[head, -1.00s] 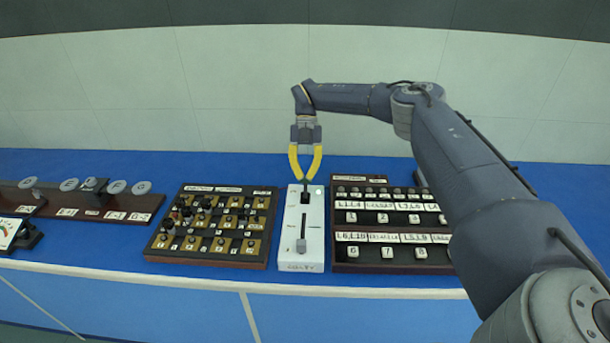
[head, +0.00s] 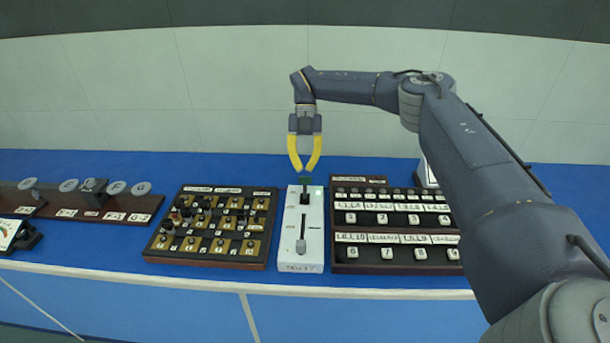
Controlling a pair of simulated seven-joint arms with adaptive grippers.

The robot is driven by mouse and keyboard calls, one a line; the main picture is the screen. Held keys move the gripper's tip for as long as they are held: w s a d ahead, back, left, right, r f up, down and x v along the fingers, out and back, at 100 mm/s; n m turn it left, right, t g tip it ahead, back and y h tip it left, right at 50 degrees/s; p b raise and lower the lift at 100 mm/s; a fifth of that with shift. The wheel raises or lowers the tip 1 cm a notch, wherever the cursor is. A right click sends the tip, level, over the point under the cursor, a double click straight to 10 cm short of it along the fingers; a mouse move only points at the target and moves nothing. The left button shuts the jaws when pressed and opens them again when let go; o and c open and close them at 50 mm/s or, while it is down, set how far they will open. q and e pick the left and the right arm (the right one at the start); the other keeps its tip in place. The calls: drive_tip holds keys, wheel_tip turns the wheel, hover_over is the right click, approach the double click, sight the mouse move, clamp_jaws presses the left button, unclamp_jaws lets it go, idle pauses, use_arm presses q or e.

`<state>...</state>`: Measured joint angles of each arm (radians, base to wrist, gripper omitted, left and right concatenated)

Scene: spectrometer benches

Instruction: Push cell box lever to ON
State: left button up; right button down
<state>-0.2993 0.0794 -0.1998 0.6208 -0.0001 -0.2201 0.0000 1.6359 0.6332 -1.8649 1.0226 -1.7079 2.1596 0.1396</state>
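The cell box (head: 288,235) is a white upright-labelled panel on the blue bench, between two dark boards. Its lever has a grey knob (head: 301,247) at the near end of a dark vertical slot. A small dark green piece (head: 305,183) stands in the dark socket at the box's far end. My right gripper (head: 305,170), with yellow fingers, points down just above this piece. Its tips look slightly parted, with nothing between them. It is well beyond the lever knob and not touching it. My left gripper is not in view.
A board with dark pegs and yellow squares (head: 190,253) is close on the left. A board with white numbered keys (head: 345,265) is close on the right. A rack with grey discs (head: 110,204) lies far left. Bench room in front of the box is narrow.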

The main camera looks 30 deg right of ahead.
drive_tip(key=w+v, duration=0.1)
drive_tip(key=v, duration=0.5)
drive_tip(key=shift+d+f, duration=0.25)
drive_tip(key=shift+d, duration=0.1)
drive_tip(key=shift+w, duration=0.1)
